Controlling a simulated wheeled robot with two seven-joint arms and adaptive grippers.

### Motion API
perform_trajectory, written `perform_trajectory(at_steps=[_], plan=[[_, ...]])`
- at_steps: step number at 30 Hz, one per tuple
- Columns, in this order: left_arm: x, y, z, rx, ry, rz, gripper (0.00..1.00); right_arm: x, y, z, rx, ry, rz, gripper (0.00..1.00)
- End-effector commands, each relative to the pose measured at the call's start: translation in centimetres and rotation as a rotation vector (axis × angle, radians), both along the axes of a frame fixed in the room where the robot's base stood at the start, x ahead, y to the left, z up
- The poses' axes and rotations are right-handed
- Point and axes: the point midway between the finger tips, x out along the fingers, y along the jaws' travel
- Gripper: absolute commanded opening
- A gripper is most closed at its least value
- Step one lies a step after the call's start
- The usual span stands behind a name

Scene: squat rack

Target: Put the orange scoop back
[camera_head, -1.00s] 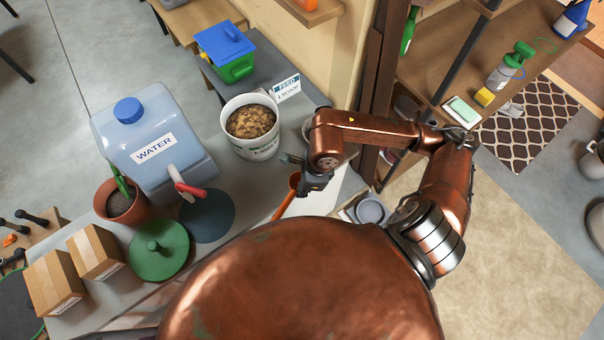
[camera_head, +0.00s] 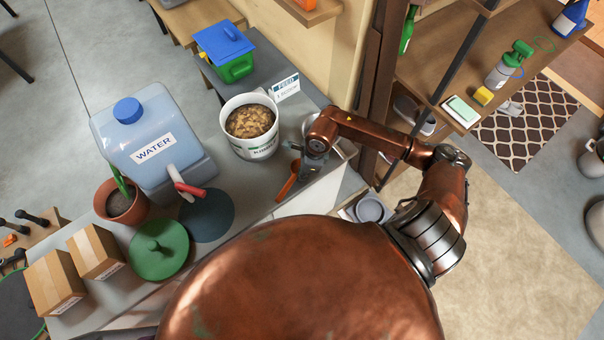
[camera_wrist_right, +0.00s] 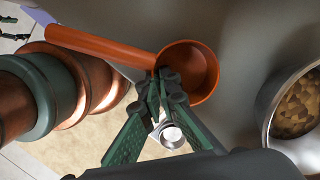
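The orange scoop (camera_head: 287,187) is at my right gripper (camera_head: 308,168), over the right part of the grey counter. In the right wrist view the scoop's round cup (camera_wrist_right: 190,72) looks empty, and its handle runs to the upper left. The fingertips of the right gripper (camera_wrist_right: 163,82) are together at the join of cup and handle. The white feed bucket (camera_head: 251,148), full of brown feed, stands left of the gripper. A FEED 1 SCOOP sign (camera_head: 287,86) is behind it. My left gripper is not in view.
A water container (camera_head: 150,140), potted plant (camera_head: 122,205), green lid (camera_head: 160,248) and two cardboard boxes (camera_head: 95,252) crowd the counter's left. A dark post (camera_head: 376,90) stands right of the counter.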

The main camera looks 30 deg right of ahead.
Motion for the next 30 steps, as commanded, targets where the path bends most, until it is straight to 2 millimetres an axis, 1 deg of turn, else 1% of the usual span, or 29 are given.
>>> perform_trajectory(at_steps=[7, 10, 19, 26, 30], plan=[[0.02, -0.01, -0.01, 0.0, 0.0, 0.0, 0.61, 0.05, -0.03, -0.14, 0.0, -0.001, 0.0, 0.0], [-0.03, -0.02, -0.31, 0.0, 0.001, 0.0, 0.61, 0.05, -0.03, -0.48, -0.001, -0.002, 0.0, 0.0], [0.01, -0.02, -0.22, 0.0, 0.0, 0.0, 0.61, 0.03, -0.01, -0.4, 0.0, -0.001, 0.0, 0.21], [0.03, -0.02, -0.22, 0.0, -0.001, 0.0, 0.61, 0.03, -0.01, -0.38, 0.0, -0.001, 0.0, 0.22], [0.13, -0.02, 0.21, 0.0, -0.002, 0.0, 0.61, 0.03, -0.01, 0.13, 0.0, -0.001, 0.0, 0.22]])
